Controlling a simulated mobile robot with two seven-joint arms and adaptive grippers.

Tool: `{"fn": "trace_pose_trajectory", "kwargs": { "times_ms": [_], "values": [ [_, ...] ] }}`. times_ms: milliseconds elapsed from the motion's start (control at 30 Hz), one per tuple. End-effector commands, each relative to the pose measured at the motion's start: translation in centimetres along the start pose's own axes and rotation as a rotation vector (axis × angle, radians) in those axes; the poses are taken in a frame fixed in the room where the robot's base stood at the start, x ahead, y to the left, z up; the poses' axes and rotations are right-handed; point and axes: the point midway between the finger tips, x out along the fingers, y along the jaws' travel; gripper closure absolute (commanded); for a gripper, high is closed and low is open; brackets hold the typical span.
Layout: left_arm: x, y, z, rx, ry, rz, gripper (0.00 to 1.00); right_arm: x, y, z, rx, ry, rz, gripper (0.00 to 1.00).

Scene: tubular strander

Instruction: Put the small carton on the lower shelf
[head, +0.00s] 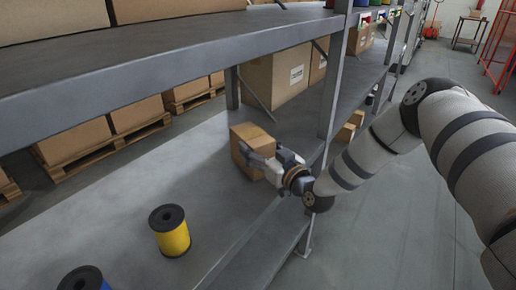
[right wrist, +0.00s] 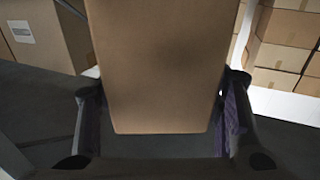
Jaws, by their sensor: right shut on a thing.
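The small carton (head: 248,137) is a plain brown box, held over the lower shelf (head: 215,150) near an upright. My right gripper (head: 265,163) reaches in from the right and is shut on it. In the right wrist view the carton (right wrist: 155,65) stands between the two fingers, one on each side. I cannot tell whether its bottom touches the shelf board. My left gripper is not in view.
A yellow spool (head: 171,238) and a blue spool (head: 84,281) stand on the lower shelf, at the front left. A large carton (head: 275,80) stands behind the small one. The upper shelf (head: 150,62) overhangs at the left. A grey upright (head: 334,85) stands close to my right forearm.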

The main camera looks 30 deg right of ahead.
Motion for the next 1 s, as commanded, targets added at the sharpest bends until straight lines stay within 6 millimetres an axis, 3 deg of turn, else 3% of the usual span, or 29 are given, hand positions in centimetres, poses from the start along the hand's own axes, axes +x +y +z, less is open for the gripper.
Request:
{"fn": "trace_pose_trajectory", "kwargs": {
  "times_ms": [133,167,233,633,1000],
  "values": [
    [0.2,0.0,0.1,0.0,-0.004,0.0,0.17,0.1,0.0,0.2,0.0,0.003,0.0,0.86],
    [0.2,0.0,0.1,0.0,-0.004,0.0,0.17,0.0,0.0,0.4,0.0,0.0,0.0,0.38],
    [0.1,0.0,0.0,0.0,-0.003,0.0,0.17,0.0,0.0,0.3,0.0,0.0,0.0,0.22],
    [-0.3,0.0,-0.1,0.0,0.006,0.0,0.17,-0.4,0.0,-0.3,0.0,0.001,0.001,0.2],
    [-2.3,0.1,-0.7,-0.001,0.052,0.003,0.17,-9.7,0.0,-0.4,0.001,0.002,0.002,0.2]
  ]
}}
